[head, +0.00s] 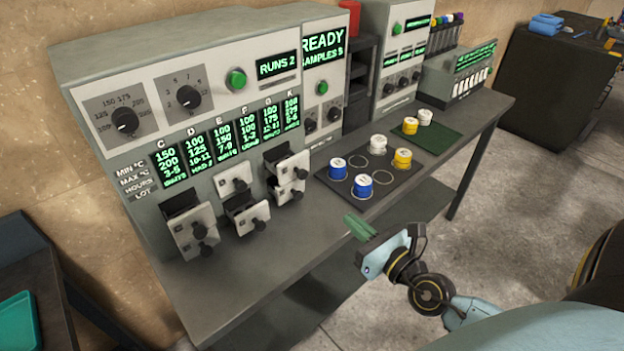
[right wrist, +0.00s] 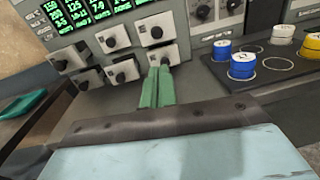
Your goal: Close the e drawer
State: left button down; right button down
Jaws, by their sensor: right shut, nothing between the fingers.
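The grey cabinet has several small white-fronted drawers with dark knobs below its green display columns, one headed E (head: 222,136). The letters on the drawer fronts are too small to read, so I cannot tell which is the E drawer. The left drawer (head: 190,225), the lower middle drawer (head: 247,213) and the upper right drawer (head: 291,166) stick out; the upper middle drawer (head: 233,180) looks nearly flush. My right gripper (head: 357,226) is shut and empty, over the table's front edge. Its green fingers (right wrist: 160,75) point toward the lower right drawer (right wrist: 163,56). My left gripper is not in view.
A dark mat (head: 330,182) with blue, white and yellow jars lies right of the drawers. A green mat (head: 440,139) with two jars lies farther back. The table front strip (head: 235,300) is clear. A teal tray (head: 18,320) sits at the lower left.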

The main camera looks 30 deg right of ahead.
jog(key=r, duration=0.1)
jog(key=p, duration=0.2)
send_near(304, 177)
jog(key=shift+n, duration=0.3)
jog(key=w, duration=0.7)
jog(key=shift+a, duration=0.35)
